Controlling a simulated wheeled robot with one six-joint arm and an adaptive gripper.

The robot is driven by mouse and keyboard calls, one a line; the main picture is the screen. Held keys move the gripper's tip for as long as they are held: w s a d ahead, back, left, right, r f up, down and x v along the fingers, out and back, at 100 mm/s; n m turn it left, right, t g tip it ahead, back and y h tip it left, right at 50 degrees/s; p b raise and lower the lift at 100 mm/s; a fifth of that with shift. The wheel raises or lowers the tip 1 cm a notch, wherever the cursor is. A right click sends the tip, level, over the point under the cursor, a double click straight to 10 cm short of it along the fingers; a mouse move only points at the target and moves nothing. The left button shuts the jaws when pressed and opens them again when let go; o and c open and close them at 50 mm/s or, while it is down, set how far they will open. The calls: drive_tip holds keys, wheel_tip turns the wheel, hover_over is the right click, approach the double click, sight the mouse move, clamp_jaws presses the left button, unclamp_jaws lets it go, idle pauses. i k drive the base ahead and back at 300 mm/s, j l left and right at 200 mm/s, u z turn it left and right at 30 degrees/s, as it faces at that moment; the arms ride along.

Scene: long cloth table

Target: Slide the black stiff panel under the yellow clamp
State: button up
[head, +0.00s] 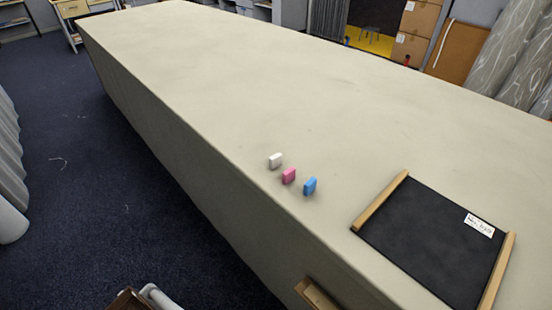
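A black flat panel (425,243) lies on the cloth table at the lower right. A light wooden strip (380,202) runs along its left side and another wooden strip (498,270) along its right side. A white label (479,225) with handwriting is on the panel near its right end. I cannot make out a yellow clamp in the head view. My gripper is not in view.
A tan piece (317,294) shows at the table's near side. The long table (230,70) is bare beyond.

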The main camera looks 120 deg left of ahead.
sight(459, 256)
drive_tip(key=u, duration=2.75)
